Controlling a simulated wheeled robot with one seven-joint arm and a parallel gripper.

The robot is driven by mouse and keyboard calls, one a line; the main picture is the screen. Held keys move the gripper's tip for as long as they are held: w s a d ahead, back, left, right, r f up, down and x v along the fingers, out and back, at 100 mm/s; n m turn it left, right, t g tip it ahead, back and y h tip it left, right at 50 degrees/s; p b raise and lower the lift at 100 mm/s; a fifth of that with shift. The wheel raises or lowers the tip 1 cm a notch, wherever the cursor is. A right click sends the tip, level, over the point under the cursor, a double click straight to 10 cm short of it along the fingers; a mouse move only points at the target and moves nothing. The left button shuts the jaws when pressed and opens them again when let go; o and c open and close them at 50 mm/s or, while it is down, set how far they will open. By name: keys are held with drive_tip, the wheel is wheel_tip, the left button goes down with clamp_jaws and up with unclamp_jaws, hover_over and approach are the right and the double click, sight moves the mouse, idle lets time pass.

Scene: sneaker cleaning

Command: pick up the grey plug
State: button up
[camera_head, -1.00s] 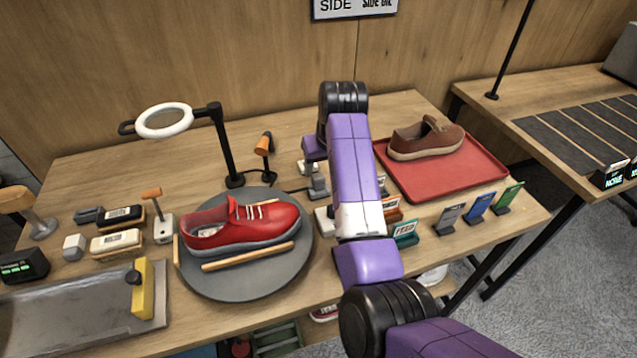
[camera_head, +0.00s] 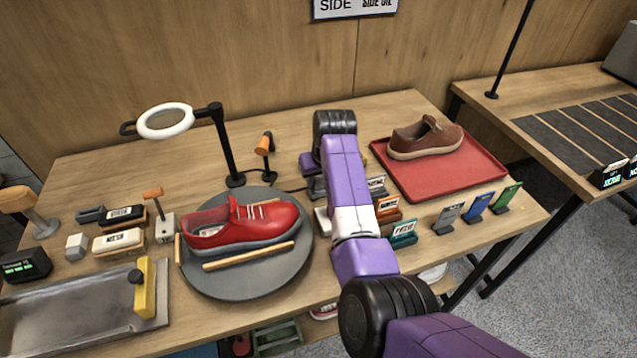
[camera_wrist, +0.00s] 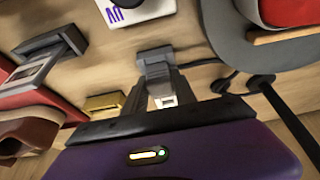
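The grey plug (camera_wrist: 154,61) shows in the wrist view at the tips of my gripper (camera_wrist: 159,80), with a dark cord running off to the right. The two fingers stand apart, one to each side of the plug's near part. A small white piece (camera_wrist: 165,101) shows between them, nearer the palm. I cannot tell whether the fingers touch the plug. In the head view my purple arm reaches down to the table right of the round grey turntable (camera_head: 235,285), and a grey part of the plug (camera_head: 317,187) shows beside the wrist, mostly hidden.
A red sneaker (camera_head: 225,228) lies on the turntable. A ring-lamp stand (camera_head: 224,145) and an orange-headed tool (camera_head: 265,145) are to the left. A brown shoe (camera_head: 425,139) sits on a red tray (camera_head: 478,160) to the right. Several small card stands line the right front.

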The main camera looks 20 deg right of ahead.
clamp_jaws()
